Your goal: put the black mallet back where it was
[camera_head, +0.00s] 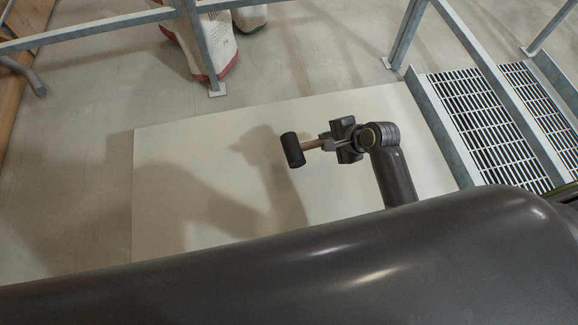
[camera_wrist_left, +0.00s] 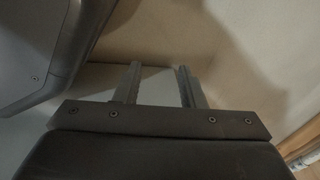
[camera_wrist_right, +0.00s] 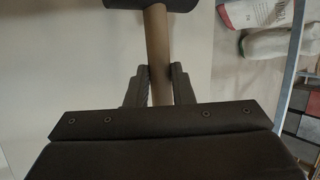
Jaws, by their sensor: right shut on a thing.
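The black mallet (camera_head: 292,150) has a dark cylindrical head and a light brown wooden handle. My right gripper (camera_head: 328,144) is shut on the handle and holds the mallet out over a pale floor panel, with the head pointing left in the head view. In the right wrist view the handle (camera_wrist_right: 157,45) runs up between the fingers (camera_wrist_right: 160,78) to the black head at the top edge. My left gripper (camera_wrist_left: 160,75) shows in the left wrist view with its two fingers apart and nothing between them. It is not in the head view.
A pale flat panel (camera_head: 180,200) lies on the floor below the mallet. Metal railings (camera_head: 470,45) and a grated walkway (camera_head: 480,115) stand at the right. White and red sacks (camera_head: 205,45) stand at the back behind a rail post. A wooden beam (camera_head: 22,50) is at the far left.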

